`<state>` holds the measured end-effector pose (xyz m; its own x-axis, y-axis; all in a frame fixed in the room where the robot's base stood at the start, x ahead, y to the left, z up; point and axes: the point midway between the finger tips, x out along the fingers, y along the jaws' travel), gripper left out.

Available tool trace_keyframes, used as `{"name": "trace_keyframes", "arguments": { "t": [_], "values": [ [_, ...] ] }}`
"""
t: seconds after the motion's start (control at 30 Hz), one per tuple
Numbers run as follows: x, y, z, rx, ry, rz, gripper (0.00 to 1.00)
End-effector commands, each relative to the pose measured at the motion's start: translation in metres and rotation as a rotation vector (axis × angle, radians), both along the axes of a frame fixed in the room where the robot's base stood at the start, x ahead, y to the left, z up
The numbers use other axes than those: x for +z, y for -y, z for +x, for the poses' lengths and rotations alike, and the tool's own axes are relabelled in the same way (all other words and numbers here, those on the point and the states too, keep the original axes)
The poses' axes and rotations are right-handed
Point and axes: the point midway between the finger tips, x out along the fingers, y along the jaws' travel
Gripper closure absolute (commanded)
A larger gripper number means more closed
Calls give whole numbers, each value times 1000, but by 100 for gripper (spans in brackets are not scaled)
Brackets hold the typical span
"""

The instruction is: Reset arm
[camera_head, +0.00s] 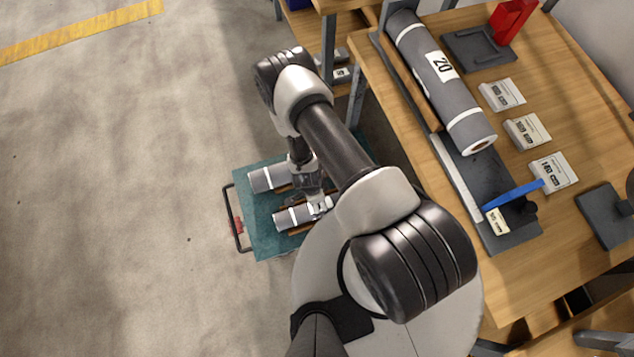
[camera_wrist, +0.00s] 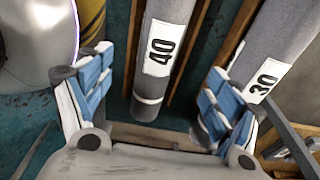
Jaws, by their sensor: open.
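My gripper (camera_wrist: 158,75) is open, with blue-padded fingers spread apart in the wrist view. A grey roll labelled 40 (camera_wrist: 166,70) shows between the fingers, with a gap on each side and nothing gripped. A second grey roll labelled 30 (camera_wrist: 285,40) lies to the right, partly behind the right finger. In the head view my arm reaches down so that my gripper (camera_head: 314,190) is over a low teal platform (camera_head: 262,235). Two grey rolls show there, one farther back (camera_head: 264,179) and one nearer (camera_head: 290,217), both partly hidden by my arm and gripper.
A wooden workbench (camera_head: 535,255) stands at the right. It bears a grey roll labelled 20 (camera_head: 425,60) in a dark holder, several label cards (camera_head: 527,130), a blue strip (camera_head: 515,194) and a red part (camera_head: 510,18). The concrete floor (camera_head: 110,200) at the left is clear.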

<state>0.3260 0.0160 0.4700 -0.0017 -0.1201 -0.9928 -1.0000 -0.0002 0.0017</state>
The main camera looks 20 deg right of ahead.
Motion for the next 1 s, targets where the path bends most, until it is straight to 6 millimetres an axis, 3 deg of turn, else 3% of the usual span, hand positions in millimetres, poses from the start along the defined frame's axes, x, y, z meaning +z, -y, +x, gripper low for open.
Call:
{"name": "trace_keyframes", "arguments": {
  "t": [0.43,0.57,0.67,0.77,1.0],
  "values": [
    [0,0,0,0,0,0,16],
    [13,-4,15,21,11,11,16],
    [43,-11,42,72,27,34,16],
    [89,-20,76,155,48,65,16],
    [217,-35,132,388,99,120,16]
  ]
}}
